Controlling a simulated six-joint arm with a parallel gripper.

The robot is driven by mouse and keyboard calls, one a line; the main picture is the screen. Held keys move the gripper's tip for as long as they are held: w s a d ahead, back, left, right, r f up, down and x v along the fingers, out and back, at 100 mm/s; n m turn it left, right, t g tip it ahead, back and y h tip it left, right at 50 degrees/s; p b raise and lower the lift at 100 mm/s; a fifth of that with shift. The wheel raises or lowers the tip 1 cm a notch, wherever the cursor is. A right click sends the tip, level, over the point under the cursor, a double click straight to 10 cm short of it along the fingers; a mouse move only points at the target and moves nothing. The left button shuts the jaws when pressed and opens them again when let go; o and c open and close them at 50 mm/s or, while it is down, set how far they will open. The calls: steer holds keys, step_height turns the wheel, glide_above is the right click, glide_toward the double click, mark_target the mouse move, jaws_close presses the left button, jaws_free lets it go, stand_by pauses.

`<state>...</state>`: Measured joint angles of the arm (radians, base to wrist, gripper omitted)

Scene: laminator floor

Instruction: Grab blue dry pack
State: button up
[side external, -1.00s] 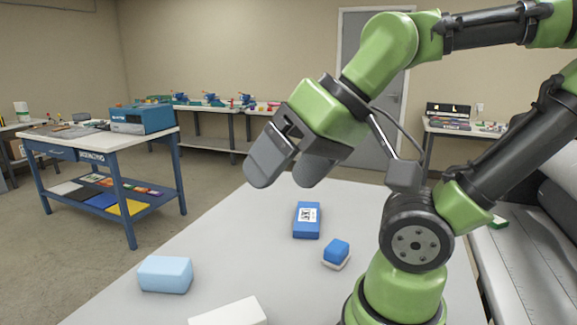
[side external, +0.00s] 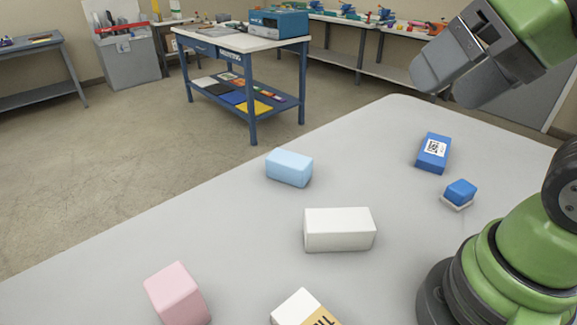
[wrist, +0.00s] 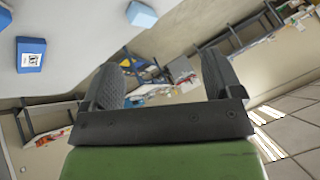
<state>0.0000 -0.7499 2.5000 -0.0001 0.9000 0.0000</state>
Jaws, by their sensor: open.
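A blue pack with a white printed code label (side external: 434,162) lies flat toward the far right of the grey table. It also shows at the left of the wrist view (wrist: 30,62). A small blue block on a white base (side external: 460,190) sits just in front of it, and a light blue block (side external: 289,167) lies to its left. My gripper (side external: 452,88) is open and empty, raised above and behind the labelled pack, apart from it. In the wrist view both fingers (wrist: 162,78) stand apart with nothing between them.
A white box (side external: 339,231), a pink block (side external: 177,294) and a white and tan box (side external: 303,310) lie on the nearer table (side external: 240,240). A blue workbench (side external: 250,42) stands beyond it.

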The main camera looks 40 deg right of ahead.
steer(key=shift+o, duration=0.4)
steer(key=shift+w, duration=0.1)
steer(key=n+g, duration=0.3)
steer(key=n, duration=0.4)
glide_above(292, 159)
steer(key=s+a, duration=0.1)
steer(key=s, duration=0.4)
step_height(292, 159, down, 13)
steer(key=shift+n, duration=0.5)
steer(key=w+f, duration=0.1)
steer(key=f, duration=0.2)
steer(key=w+f, duration=0.1)
steer(key=f, duration=0.3)
steer(key=w+d+f, duration=0.1)
steer(key=f, duration=0.2)
steer(key=shift+w+f, duration=0.25)
steer(key=shift+f, duration=0.15)
steer(key=shift+d+x, duration=0.2)
steer(key=shift+x, duration=1.35)
steer(key=shift+d+x, duration=0.25)
steer(key=shift+x, duration=1.3)
steer(key=shift+w+f, duration=0.1)
steer(key=shift+f, duration=0.15)
steer(key=c, duration=1.1)
